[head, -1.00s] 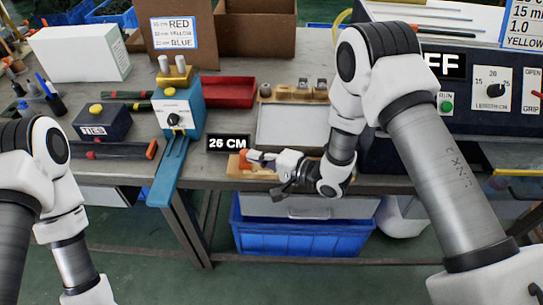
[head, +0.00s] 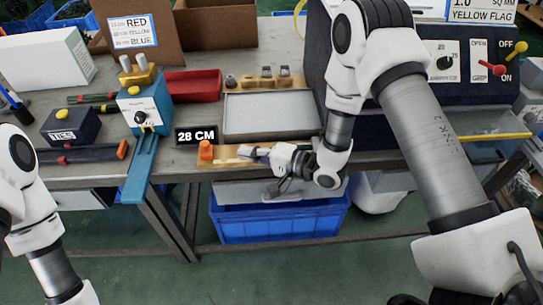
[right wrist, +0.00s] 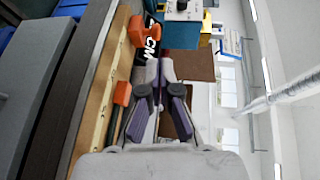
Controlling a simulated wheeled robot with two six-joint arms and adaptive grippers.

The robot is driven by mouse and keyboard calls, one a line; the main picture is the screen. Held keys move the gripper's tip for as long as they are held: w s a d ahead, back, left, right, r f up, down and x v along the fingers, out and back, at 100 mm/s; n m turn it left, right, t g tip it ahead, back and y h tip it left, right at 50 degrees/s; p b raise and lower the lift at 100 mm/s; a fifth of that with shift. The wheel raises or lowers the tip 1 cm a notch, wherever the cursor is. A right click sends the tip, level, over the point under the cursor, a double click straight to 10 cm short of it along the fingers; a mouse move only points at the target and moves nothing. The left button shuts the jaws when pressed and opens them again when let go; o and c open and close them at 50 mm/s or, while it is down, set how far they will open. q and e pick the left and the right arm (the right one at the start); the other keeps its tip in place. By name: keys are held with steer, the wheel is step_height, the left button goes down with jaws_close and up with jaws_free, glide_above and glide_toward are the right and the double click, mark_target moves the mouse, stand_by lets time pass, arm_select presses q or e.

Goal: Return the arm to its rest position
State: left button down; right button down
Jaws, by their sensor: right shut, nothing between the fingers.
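My right arm reaches over the bench front from the right in the head view. My right gripper (head: 248,152) is shut and empty, just above the wooden strip (head: 228,162) and to the right of its orange block (head: 206,150). In the right wrist view its fingers (right wrist: 165,75) are close together with nothing held. The strip (right wrist: 97,100) and two orange parts show beside them. My left arm stands at the left of the head view; its gripper is out of the picture.
A "28 CM" sign (head: 197,136) stands behind the strip. A grey tray (head: 270,134), red bin (head: 193,86) and blue-yellow device (head: 143,108) are nearby on the bench. A dark control panel (head: 420,115) is at right. A blue crate (head: 280,226) sits below.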

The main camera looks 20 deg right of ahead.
steer(key=s+d+f+g+h, duration=0.3)
steer(key=s+f+g+h, duration=0.2)
steer(key=s+f, duration=0.85)
steer(key=s+d+f+n+g+h, duration=0.3)
steer(key=s+d+n, duration=0.1)
steer(key=s, duration=0.3)
steer(key=s+d+f+n+g+h, duration=0.3)
steer(key=s+d+n, duration=0.1)
steer(key=s, duration=0.4)
steer(key=shift+d+f+h+p, duration=0.25)
steer(key=shift+d+h+p, duration=0.1)
steer(key=shift+d, duration=0.15)
